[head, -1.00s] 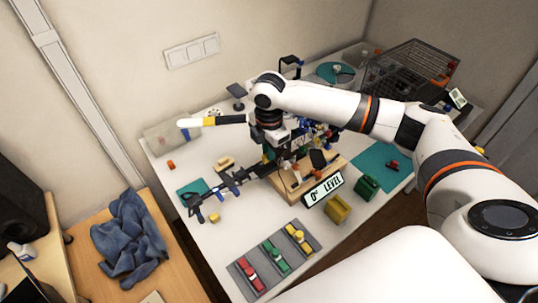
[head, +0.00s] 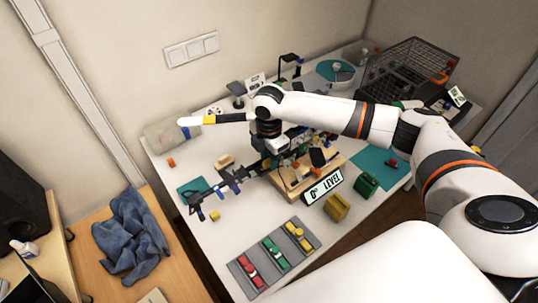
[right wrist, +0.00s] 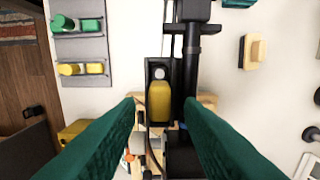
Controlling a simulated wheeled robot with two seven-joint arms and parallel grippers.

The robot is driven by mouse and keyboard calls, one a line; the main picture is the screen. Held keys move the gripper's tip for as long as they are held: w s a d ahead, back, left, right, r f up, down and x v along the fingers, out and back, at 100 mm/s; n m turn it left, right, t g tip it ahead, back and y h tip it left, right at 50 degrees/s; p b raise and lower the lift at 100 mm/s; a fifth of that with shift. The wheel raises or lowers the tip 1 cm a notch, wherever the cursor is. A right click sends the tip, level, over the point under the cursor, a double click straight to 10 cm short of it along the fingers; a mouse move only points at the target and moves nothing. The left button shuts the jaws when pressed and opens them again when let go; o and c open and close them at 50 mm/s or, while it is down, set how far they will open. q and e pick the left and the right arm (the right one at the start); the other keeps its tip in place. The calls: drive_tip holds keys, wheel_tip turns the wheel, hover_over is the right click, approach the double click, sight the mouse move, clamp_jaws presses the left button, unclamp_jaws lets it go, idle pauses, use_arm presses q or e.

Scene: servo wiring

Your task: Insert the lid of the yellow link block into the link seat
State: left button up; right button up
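In the right wrist view a rounded yellow piece (right wrist: 160,101), which looks like the yellow link block's lid, lies in a dark link part (right wrist: 158,72) of the black linkage. My right gripper (right wrist: 160,105) has two green fingers spread apart. The yellow piece shows in the gap between them, with space on both sides. In the head view the black linkage (head: 228,184) runs from the wooden stand to the left. My right wrist hides the fingertips there. I cannot tell whether the piece is fully seated. My left gripper is not in view.
A grey tray (head: 283,277) with red, green and yellow blocks lies at the table's front. A yellow box (head: 337,207) and a green box (head: 367,186) stand right of the "0° LEVEL" sign (head: 324,187). A wire basket (head: 408,75) is at the back right.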

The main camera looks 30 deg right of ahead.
sight(269, 159)
wheel_tip(269, 159, up, 12)
drive_tip(key=b, duration=0.3)
drive_tip(key=shift+r, duration=0.15)
idle(0.5)
